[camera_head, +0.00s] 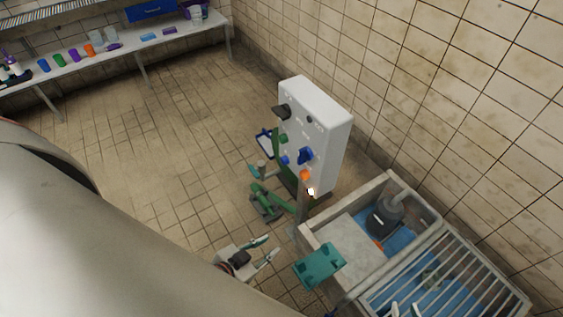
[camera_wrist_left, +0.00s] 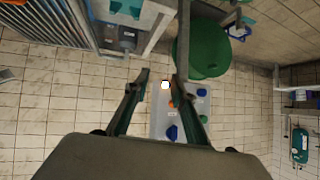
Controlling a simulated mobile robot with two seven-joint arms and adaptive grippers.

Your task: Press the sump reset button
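The white control box (camera_head: 317,130) stands by the tiled wall in the head view. A small glowing white button (camera_head: 311,192) sits low on its front, below an orange round part (camera_head: 305,175) and a blue knob (camera_head: 305,155). I cannot read its label. My left gripper (camera_head: 268,248) is open and empty, left of and below the box, its fingers pointing towards it. In the left wrist view the glowing button (camera_wrist_left: 165,85) shows between the open fingers (camera_wrist_left: 162,83), with a gap. Pale tips at the bottom edge (camera_head: 405,310) may be my right gripper; its state is unclear.
A sump basin (camera_head: 345,243) with a pump (camera_head: 385,217) and a metal grating (camera_head: 440,280) lies right of the gripper. A teal block (camera_head: 319,265) is in front. A shelf (camera_head: 130,50) with cups is far back; open floor lies between.

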